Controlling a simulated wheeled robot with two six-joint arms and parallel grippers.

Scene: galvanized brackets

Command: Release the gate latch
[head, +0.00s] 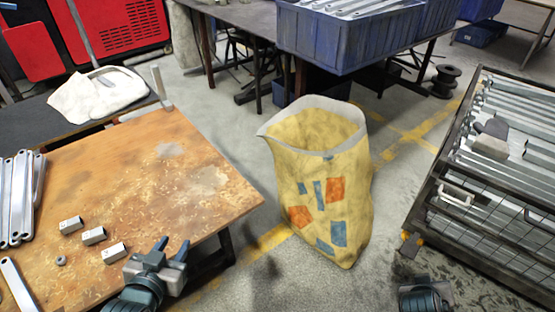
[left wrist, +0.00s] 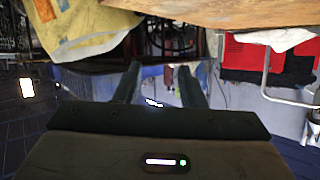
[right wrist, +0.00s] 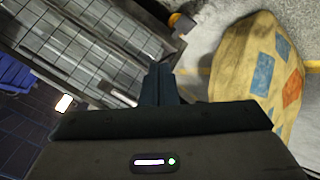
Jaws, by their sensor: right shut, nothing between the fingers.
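A dark metal-framed mesh cage (head: 440,165) stands at the right of the head view, loaded with galvanized brackets. A pale handle-like bar (head: 456,195) sits on its near upper edge; I cannot tell if this is the gate latch. The cage also shows in the right wrist view (right wrist: 75,35). My right gripper (right wrist: 160,70) is shut and empty, apart from the cage; in the head view only part of its arm shows at the bottom edge. My left gripper (head: 172,248) is open and empty at the workbench's front corner, its two fingers apart in the left wrist view (left wrist: 160,85).
A yellow patched sack (head: 325,180) stands on the floor between workbench and cage. The wooden workbench (head: 150,180) holds long brackets (head: 18,195) and small metal blocks (head: 93,235). A blue bin (head: 345,45) stands on the rear table. Floor between sack and cage is clear.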

